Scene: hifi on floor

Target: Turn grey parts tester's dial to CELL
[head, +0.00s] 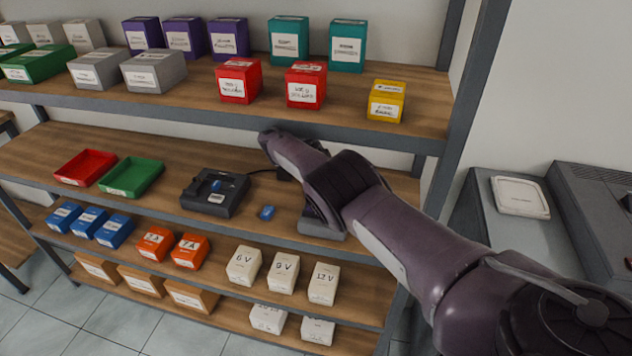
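A dark grey device (215,193) with a white label and a raised block on top sits on the middle shelf. A lighter grey box (322,229) stands to its right, mostly hidden under my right arm. I cannot tell for sure which of these is the parts tester, and no dial or CELL mark can be read. My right arm reaches in from the lower right, over the middle shelf. Its wrist covers the top of the grey box; the fingertips near there (318,211) are not clear. My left gripper is not in view.
A small blue piece (267,212) lies between the two devices. A red tray (85,167) and a green tray (132,177) are at the left. Labelled boxes fill the shelves above and below. A shelf post (470,90) stands at the right, close to my arm.

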